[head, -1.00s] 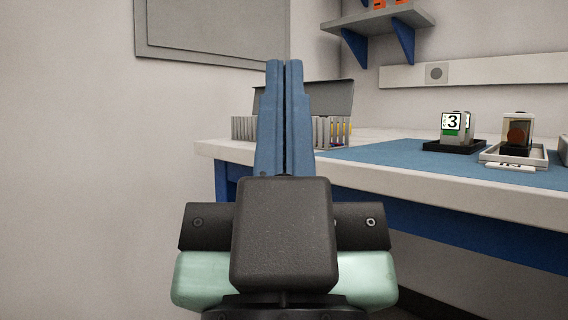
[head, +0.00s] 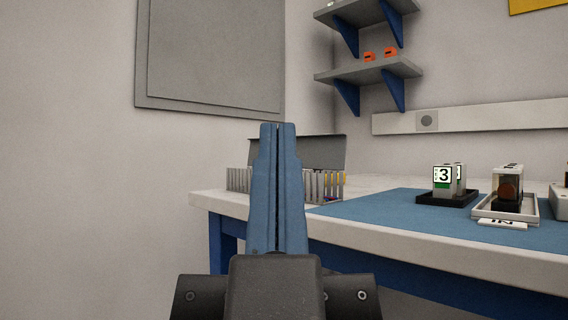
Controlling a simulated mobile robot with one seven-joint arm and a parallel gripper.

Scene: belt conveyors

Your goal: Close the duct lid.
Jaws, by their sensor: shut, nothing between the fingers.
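The slotted grey duct (head: 328,186) stands on the far left end of the workbench, with coloured bits showing inside its right part. Its grey lid (head: 318,152) stands raised along the back of the duct, open. My gripper (head: 277,126) points away from me, with its two blue fingers together and nothing between them. In the picture the fingers cover the middle of the duct and part of the lid. The gripper looks nearer to me than the duct, and I see no contact.
The workbench (head: 240,207) has a blue mat (head: 400,225). On its right stand a block marked 3 (head: 444,181) in a black tray and a dark part (head: 508,188) in a white tray by an "IN" label (head: 502,224). Shelves (head: 370,72) hang above; a wall panel (head: 213,55) is at left.

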